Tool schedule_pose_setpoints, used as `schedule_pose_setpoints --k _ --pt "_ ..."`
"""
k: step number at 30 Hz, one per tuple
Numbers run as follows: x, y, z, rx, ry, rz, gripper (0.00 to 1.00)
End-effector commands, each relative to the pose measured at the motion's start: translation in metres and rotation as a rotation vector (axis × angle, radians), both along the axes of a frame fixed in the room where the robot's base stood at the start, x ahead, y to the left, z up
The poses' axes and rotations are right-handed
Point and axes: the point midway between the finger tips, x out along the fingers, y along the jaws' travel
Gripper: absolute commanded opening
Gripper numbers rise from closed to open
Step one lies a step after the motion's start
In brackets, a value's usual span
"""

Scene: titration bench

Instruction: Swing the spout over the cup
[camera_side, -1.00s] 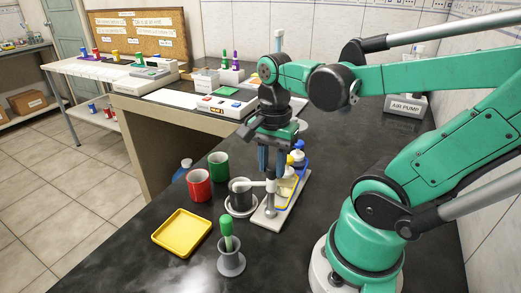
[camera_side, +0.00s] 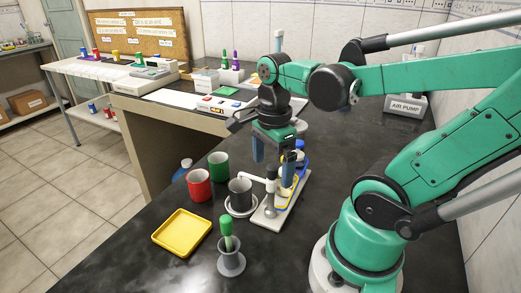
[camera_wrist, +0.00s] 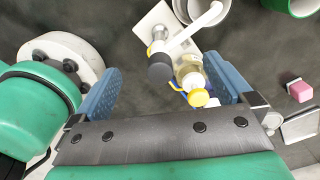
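The white spout (camera_side: 256,178) reaches left from the dark-capped post (camera_side: 270,186) toward the grey cup (camera_side: 240,195), which stands on a round white-rimmed base. In the side view its free end shows at the cup's far rim; in the wrist view the spout (camera_wrist: 191,30) overlaps the cup (camera_wrist: 204,8). I cannot tell exactly how far over the opening it is. My gripper (camera_side: 273,158) is just above and behind the post. Its blue fingers are wide apart in the wrist view (camera_wrist: 163,66), with the post's dark cap (camera_wrist: 160,70) between them, and nothing is gripped.
A yellow-capped bottle (camera_wrist: 190,76) stands close to the post. Red (camera_side: 199,186) and green (camera_side: 218,165) mugs stand left of the cup. A yellow tray (camera_side: 182,232) and a grey holder with a green-topped item (camera_side: 230,255) are nearer the camera.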

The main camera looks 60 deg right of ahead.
Motion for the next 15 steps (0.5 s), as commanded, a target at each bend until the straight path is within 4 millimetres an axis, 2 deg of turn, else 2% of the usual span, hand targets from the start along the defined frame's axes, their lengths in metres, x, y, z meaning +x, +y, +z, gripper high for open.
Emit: schedule_pose_setpoints --k 7,15 --pt "0.000 0.000 0.004 0.000 0.000 0.000 1.00" --pt "0.000 0.000 0.027 0.000 0.000 0.001 1.00"
